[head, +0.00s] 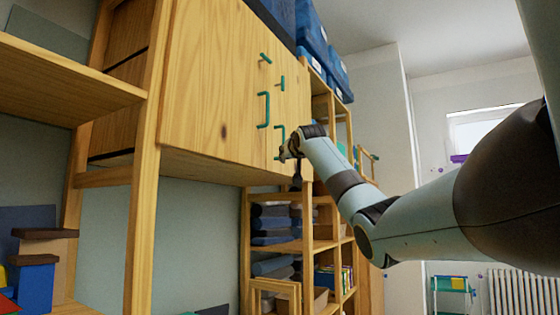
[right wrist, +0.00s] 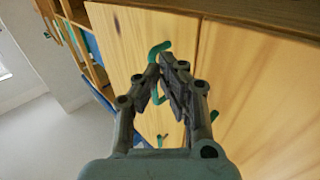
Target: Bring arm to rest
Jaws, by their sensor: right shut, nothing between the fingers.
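My right arm comes in from the right in the head view and reaches out to the wooden wall cabinet (head: 205,85). My right gripper (head: 290,160) is at the cabinet's lower right, close to a green handle (head: 279,133). I cannot tell whether it touches the door. In the right wrist view the gripper's fingers (right wrist: 166,66) come together at the tips with nothing held. A green handle (right wrist: 154,55) shows just behind the fingertips, and the cabinet doors (right wrist: 247,95) look shut. My left gripper is not in view.
Below the cabinet stands a wooden shelf unit (head: 297,246) with folded dark cloths (head: 272,224). Blue boxes (head: 312,35) sit on top. An open wooden shelf (head: 65,80) is at the left. A radiator (head: 515,292) and a teal cart (head: 452,284) stand at the far right.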

